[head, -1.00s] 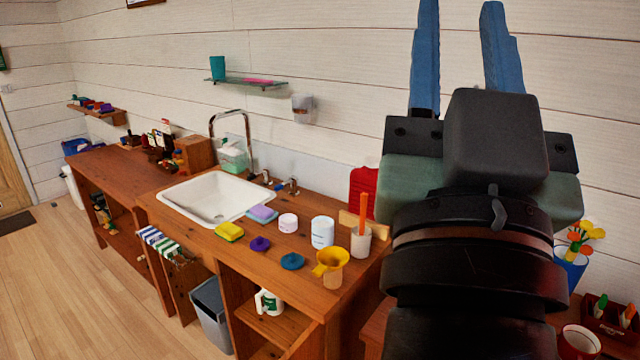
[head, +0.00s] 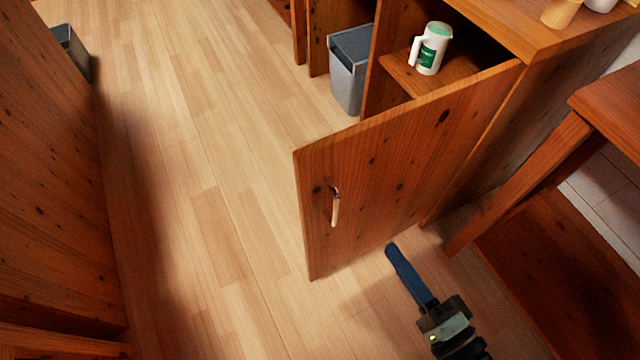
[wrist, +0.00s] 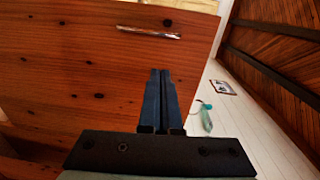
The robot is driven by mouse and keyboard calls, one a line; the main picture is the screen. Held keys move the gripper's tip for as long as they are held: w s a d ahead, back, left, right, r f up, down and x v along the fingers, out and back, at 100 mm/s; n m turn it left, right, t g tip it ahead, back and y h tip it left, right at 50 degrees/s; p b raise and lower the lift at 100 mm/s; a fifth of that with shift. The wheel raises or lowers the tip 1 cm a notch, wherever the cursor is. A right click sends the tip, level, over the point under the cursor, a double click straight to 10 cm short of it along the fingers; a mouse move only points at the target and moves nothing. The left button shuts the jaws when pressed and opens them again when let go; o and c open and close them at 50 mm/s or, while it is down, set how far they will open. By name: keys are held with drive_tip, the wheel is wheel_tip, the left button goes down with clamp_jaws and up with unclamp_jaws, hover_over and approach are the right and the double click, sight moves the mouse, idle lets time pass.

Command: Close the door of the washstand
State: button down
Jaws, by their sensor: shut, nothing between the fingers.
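The washstand (head: 545,30) is a brown wooden cabinet at the upper right of the head view. Its door (head: 385,185) stands swung wide open, with its outer face and a pale upright handle (head: 335,207) toward me. In the wrist view the door (wrist: 60,85) fills the left and middle, with the handle (wrist: 148,32) near the top. My gripper (head: 391,248) is low over the floor in front of the door's lower edge, fingers together and empty. In the wrist view my gripper (wrist: 160,75) points at the door face; whether it touches is unclear.
A white and green jug (head: 431,48) stands on the washstand's inner shelf. A grey bin (head: 350,75) stands beside it. A wooden table (head: 610,110) is close on the right, and a tall wooden piece (head: 50,170) on the left. Floor left of the door is clear.

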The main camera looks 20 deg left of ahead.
drive_tip(key=s+f, duration=0.1)
drive_tip(key=b, duration=0.3)
hover_over(344, 198)
drive_tip(key=s+d, duration=0.1)
drive_tip(key=s, duration=0.3)
drive_tip(key=shift+w+d+y, duration=0.1)
drive_tip(key=shift+w+y, duration=0.05)
drive_tip(key=shift+y, duration=0.25)
